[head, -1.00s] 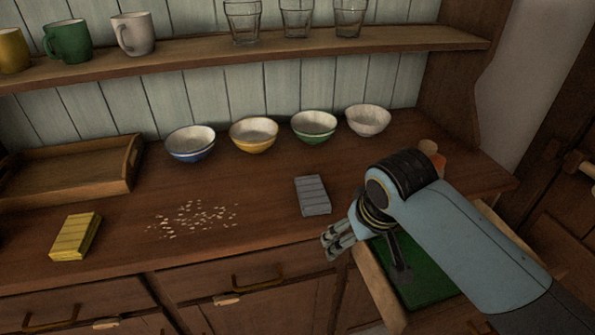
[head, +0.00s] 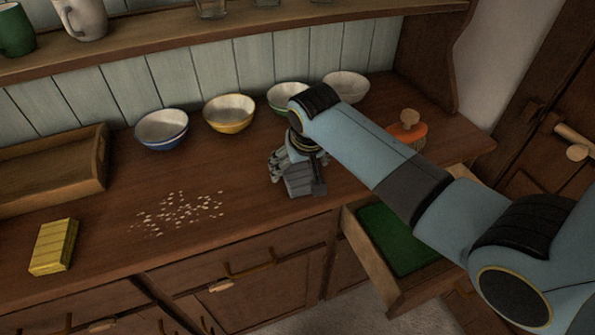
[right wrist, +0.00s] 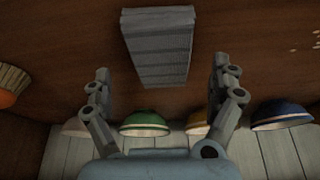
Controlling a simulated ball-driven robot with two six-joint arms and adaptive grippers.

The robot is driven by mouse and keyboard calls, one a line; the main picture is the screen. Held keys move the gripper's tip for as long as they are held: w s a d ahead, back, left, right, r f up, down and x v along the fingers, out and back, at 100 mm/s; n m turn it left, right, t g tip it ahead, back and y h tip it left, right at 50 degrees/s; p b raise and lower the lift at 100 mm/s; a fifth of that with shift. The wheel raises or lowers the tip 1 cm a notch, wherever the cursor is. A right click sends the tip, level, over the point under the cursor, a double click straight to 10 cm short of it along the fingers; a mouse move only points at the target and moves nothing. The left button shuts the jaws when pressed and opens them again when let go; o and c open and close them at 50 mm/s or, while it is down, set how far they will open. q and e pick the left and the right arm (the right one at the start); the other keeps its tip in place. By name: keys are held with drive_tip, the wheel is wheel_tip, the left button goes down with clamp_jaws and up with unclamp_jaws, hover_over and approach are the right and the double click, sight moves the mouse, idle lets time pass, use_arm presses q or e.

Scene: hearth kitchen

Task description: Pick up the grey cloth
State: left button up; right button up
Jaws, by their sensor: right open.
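The grey cloth (head: 299,184) is a folded, striped rectangle lying on the wooden counter, right of the crumbs. My right gripper (head: 297,172) is over it in the head view and partly hides it. In the right wrist view the cloth (right wrist: 158,48) lies ahead, between the lines of the two spread fingers. The right gripper (right wrist: 160,72) is open and empty there, and whether its fingertips touch the counter I cannot tell. My left gripper is not in view.
Several bowls, one of them yellow (head: 229,113), stand along the back wall. A yellow cloth (head: 53,246), scattered crumbs (head: 178,212) and a wooden tray (head: 102,160) are to the left. An orange brush (head: 407,131) is right. An open drawer with green lining (head: 388,243) juts out below.

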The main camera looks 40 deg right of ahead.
drive_tip(key=shift+x, duration=1.2)
drive_tip(key=c, duration=1.2)
drive_tip(key=shift+r, duration=0.1)
drive_tip(key=shift+r, duration=0.6)
wheel_tip(320, 180, up, 3)
drive_tip(key=shift+f, duration=0.1)
drive_tip(key=s+d+r, duration=0.2)
drive_tip(key=s, duration=0.1)
drive_tip(key=s+d+r, duration=0.2)
drive_tip(key=s+d, duration=0.1)
drive_tip(key=s+d+r, duration=0.2)
drive_tip(key=s+r, duration=0.1)
drive_tip(key=shift+d+b, duration=0.2)
drive_tip(key=shift+b, duration=0.2)
